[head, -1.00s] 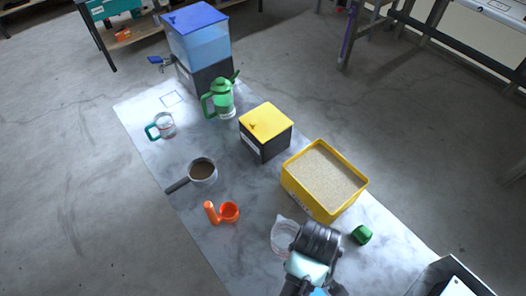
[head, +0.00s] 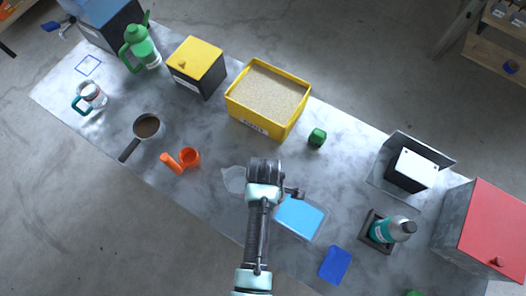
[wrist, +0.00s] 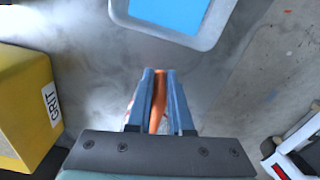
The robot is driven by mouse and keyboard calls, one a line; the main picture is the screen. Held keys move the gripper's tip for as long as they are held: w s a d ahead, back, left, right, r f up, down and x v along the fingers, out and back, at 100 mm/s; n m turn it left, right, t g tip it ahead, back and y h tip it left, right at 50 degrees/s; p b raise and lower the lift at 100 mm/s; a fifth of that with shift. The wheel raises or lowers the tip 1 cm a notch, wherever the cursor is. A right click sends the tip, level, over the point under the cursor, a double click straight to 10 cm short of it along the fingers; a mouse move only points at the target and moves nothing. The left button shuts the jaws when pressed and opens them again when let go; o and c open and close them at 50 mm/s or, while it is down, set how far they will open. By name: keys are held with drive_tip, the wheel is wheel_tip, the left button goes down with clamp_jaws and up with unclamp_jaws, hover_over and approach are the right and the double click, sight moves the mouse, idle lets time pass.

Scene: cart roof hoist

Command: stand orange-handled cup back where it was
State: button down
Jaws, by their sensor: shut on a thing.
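A clear cup (head: 233,180) shows just left of my gripper (head: 265,168) in the head view, partly hidden behind it. In the wrist view an orange handle (wrist: 158,105) is between the fingers of my gripper (wrist: 160,72), which is shut on it. The cup's body is mostly hidden there. I cannot tell whether the cup's base touches the table. A blue square outline (head: 88,65) is marked on the grey table (head: 205,225) at the far left. A clear cup with a teal handle (head: 92,95) stands near it.
Left of my gripper are an orange scoop (head: 190,157) and a dark-handled pan (head: 147,126). A blue-filled tray (head: 300,216) and teal bottle (head: 392,230) are right.

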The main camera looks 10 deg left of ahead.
drive_tip(key=shift+f, duration=1.15)
drive_tip(key=shift+f, duration=0.2)
drive_tip(key=c, duration=0.8)
unclamp_jaws()
drive_tip(key=shift+r, duration=0.2)
